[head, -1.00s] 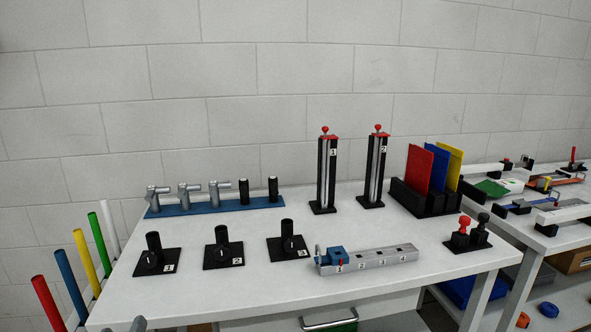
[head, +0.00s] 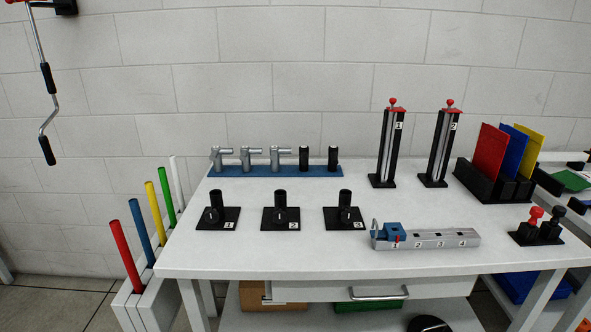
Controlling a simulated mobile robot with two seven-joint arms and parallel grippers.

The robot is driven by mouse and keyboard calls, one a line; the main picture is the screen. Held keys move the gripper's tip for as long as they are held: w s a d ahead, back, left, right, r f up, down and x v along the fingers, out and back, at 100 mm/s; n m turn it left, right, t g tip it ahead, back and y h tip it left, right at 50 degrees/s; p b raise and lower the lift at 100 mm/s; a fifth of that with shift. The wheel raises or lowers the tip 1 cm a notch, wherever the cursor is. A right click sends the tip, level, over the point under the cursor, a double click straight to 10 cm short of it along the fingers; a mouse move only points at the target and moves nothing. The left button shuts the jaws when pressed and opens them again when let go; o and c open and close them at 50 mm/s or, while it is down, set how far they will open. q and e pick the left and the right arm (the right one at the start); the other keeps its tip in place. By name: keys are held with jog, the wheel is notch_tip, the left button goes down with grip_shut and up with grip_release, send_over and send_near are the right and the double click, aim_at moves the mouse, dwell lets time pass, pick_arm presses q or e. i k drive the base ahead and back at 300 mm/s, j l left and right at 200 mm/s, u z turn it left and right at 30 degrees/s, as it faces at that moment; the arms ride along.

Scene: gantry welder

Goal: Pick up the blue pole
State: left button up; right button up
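The blue pole (head: 141,231) stands tilted in a white rack (head: 154,300) on the floor at the left end of the table. It is second from the front, between the red pole (head: 124,253) and the yellow pole (head: 156,210). Its lower end is hidden inside the rack. A green pole (head: 167,190) and a white pole (head: 174,177) stand behind the yellow one. Neither of my grippers shows in the head view.
The white table (head: 300,260) stands right of the rack, its left edge close to the poles. On it are three numbered black stands (head: 281,215), a blue rail (head: 275,171) and two towers (head: 388,150). A crank (head: 47,105) hangs on the wall at upper left. Floor left of the rack is clear.

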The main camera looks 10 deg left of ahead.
aim_at(134, 206)
jog(key=u, duration=1.4)
